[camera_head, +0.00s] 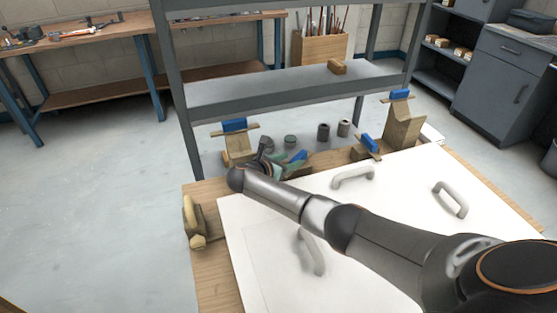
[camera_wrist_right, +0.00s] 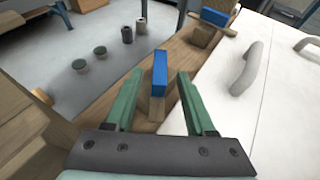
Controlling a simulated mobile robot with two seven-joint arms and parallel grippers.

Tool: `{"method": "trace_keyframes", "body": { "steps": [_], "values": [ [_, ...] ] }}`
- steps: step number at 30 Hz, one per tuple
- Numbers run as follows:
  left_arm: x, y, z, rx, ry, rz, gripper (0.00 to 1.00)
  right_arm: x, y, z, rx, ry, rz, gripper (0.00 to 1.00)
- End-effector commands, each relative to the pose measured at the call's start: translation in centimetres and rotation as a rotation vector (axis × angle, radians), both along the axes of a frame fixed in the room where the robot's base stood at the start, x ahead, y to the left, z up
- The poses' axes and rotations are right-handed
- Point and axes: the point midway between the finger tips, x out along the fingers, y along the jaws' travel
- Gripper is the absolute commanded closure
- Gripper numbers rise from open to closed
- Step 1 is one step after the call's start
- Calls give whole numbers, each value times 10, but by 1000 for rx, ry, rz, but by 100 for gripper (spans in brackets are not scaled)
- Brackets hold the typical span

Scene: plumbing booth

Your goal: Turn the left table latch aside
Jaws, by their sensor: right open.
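In the right wrist view my right gripper (camera_wrist_right: 158,76) is open. Its two green fingers stand one on each side of the latch in the picture, with visible gaps. I cannot tell how deep the latch sits between them. My left gripper is not in view.
Another blue-topped latch (camera_head: 369,145) sits farther right along the panel (camera_head: 270,262). Taller wooden stands with blue tops (camera_head: 235,125) (camera_head: 400,95) flank it. Grey handles (camera_head: 353,177) rise from the panel. Dark cylinders (camera_head: 323,131) stand behind, under a grey shelf (camera_head: 285,88).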

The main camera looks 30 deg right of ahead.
Motion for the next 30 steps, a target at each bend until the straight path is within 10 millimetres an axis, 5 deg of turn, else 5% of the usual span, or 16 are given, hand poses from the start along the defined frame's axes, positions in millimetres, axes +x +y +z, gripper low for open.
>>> {"method": "trace_keyframes", "body": {
  "steps": [6, 13, 22, 26, 30],
  "values": [
    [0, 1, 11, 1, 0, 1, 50, -13, 40, 19, 1, -2, 1, 45],
    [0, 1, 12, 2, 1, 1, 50, -21, 60, 26, 0, 0, 0, 45],
    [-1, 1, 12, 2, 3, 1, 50, -21, 62, 27, -1, 0, -1, 45],
    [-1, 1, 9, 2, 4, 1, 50, -18, 56, 26, -7, -25, 10, 60],
    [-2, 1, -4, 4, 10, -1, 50, 3, 30, 30, -33, -171, 93, 75]
  ]
}}
